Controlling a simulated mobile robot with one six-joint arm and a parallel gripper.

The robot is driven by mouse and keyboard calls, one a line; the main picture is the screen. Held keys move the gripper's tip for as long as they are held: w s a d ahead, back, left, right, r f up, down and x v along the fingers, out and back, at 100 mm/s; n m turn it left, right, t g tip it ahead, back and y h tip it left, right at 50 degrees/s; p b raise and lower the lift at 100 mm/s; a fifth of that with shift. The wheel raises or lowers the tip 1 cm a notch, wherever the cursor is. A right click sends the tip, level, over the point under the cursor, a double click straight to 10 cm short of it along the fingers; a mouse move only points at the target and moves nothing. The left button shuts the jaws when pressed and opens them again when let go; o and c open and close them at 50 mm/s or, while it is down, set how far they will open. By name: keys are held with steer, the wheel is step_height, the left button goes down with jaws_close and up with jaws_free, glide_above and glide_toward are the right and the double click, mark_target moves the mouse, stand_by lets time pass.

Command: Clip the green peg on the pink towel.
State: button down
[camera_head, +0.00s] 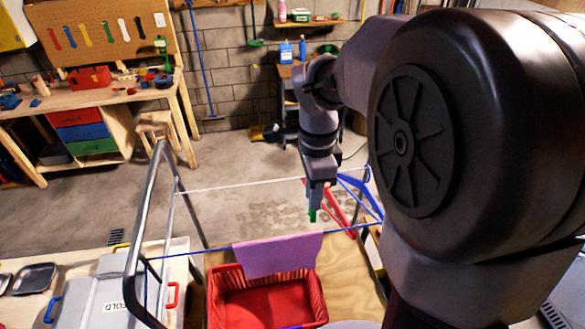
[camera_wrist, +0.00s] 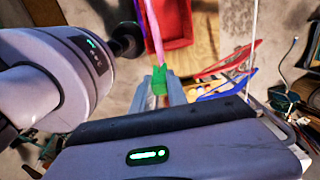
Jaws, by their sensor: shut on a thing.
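The pink towel (camera_head: 277,256) hangs over the blue line of the drying rack, above the red basket. In the wrist view the towel (camera_wrist: 153,30) shows as a narrow pink strip beyond the fingertips. My gripper (camera_head: 314,208) is shut on the green peg (camera_head: 312,216), which points down. The peg (camera_wrist: 159,78) also shows between the fingers in the wrist view. In the head view the peg is above and to the right of the towel, apart from it. In the wrist view peg and towel overlap in line of sight; I cannot tell the gap there.
A red basket (camera_head: 267,308) stands below the towel. The metal rack frame (camera_head: 137,235) rises at left. A red hanger (camera_head: 338,208) and a blue hanger (camera_head: 362,196) hang right of my gripper. A grey folding board (camera_head: 100,290) lies at lower left. A workbench (camera_head: 95,105) stands behind.

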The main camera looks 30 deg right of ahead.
steer(key=shift+a+f, duration=0.15)
steer(key=shift+a, duration=0.05)
steer(key=shift+d+f+b, duration=0.2)
steer(key=shift+f+b, duration=0.45)
steer(key=shift+b, duration=0.2)
steer(key=shift+a+f+b, duration=0.15)
steer(key=shift+f+b, duration=0.4)
steer(key=shift+f, duration=0.05)
steer(key=shift+f+b, duration=3.6)
steer(key=shift+f, duration=0.15)
steer(key=c, duration=1.2)
jaws_free()
steer(key=shift+r, duration=0.1)
steer(key=shift+c, duration=0.2)
